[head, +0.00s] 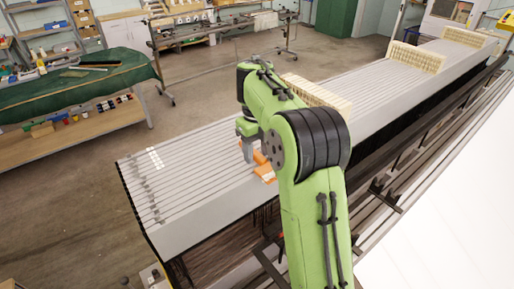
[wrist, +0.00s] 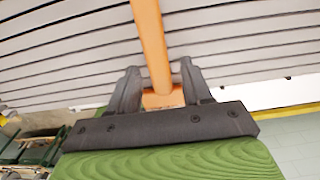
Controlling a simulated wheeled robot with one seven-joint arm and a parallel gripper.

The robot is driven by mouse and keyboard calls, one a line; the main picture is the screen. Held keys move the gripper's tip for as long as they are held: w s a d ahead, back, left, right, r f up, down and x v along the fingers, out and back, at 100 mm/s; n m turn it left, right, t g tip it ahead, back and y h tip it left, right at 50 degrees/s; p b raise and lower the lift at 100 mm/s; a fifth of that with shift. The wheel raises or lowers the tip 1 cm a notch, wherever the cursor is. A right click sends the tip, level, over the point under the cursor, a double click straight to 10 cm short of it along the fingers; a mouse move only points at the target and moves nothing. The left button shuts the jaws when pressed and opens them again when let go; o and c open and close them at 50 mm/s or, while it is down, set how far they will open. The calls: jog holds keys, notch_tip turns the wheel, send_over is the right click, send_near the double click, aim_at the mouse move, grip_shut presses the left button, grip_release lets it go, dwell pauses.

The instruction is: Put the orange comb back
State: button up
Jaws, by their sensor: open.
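The orange comb (head: 264,172) lies on the grey slatted surface (head: 190,170), partly hidden by my arm in the head view. In the wrist view the comb (wrist: 150,40) runs as a narrow orange bar from the top edge down between my fingers, with a wider orange part low between them. My gripper (wrist: 160,72) is open, with one finger on each side of the comb and a visible gap on both sides. In the head view my gripper (head: 247,152) is at the comb's left, low over the slats. Whether the fingers touch the surface is unclear.
Cream-coloured blocks of upright pieces (head: 318,92) stand on the slatted surface behind my arm, with more (head: 418,58) farther back. Dark rails (head: 440,150) run along the right side. A green-covered table (head: 75,85) stands at the left across open floor. The near-left slats are mostly clear.

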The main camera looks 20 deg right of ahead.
aim_at(257, 154)
notch_tip(257, 154, up, 12)
jog(key=p, duration=0.2)
jog(key=shift+r, duration=0.2)
jog(key=s+a+r+n+t, duration=0.1)
jog(key=s+n, duration=0.6)
jog(key=n, duration=0.1)
jog(key=s+a+r+n+t, duration=0.2)
jog(key=s+n, duration=0.4)
jog(key=n, duration=0.2)
jog(key=s+a+f+n+t, duration=0.1)
jog(key=s+a+f+n, duration=0.2)
jog(key=s+f+n, duration=0.2)
jog(key=s+a+f+n+t, duration=0.1)
jog(key=s+a+f+n, duration=0.2)
jog(key=s+f+n, duration=0.2)
jog(key=s+n, duration=0.3)
jog(key=n, duration=0.4)
jog(key=shift+s+f+n+t, duration=0.3)
jog(key=shift+s+f+n, duration=0.1)
jog(key=shift+a, duration=0.1)
